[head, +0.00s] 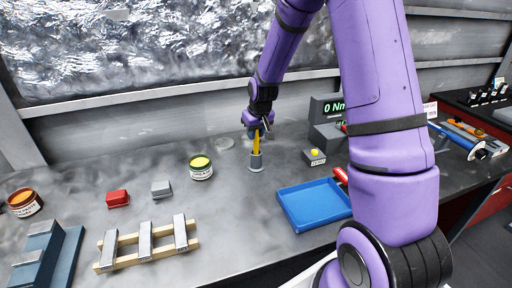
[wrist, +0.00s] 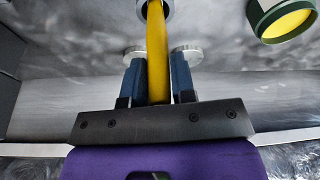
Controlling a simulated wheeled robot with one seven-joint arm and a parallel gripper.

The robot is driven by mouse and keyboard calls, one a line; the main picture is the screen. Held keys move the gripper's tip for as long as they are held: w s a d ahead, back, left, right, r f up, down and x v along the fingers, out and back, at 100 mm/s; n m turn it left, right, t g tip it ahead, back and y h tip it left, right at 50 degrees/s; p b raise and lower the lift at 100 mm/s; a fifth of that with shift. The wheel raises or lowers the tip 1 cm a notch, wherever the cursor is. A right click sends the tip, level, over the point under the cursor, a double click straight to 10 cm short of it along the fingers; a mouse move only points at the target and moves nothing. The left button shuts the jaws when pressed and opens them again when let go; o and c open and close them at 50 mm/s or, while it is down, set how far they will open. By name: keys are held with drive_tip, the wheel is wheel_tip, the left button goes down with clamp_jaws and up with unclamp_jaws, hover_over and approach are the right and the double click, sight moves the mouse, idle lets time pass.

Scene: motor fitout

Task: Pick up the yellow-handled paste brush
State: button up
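The paste brush (head: 256,145) has a yellow handle and stands upright, its lower end in a small grey holder (head: 255,163) on the bench. In the wrist view the yellow handle (wrist: 157,50) runs between the two blue-padded fingers of my gripper (wrist: 159,75). The brush's bristles are hidden in the holder.
A tin with yellow contents (head: 201,168) stands left of the holder; it also shows in the wrist view (wrist: 285,18). A blue tray (head: 314,204) lies to the right front, and a small box with a yellow top (head: 314,157) stands behind it. Bench around the holder is clear.

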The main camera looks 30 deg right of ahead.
clamp_jaws()
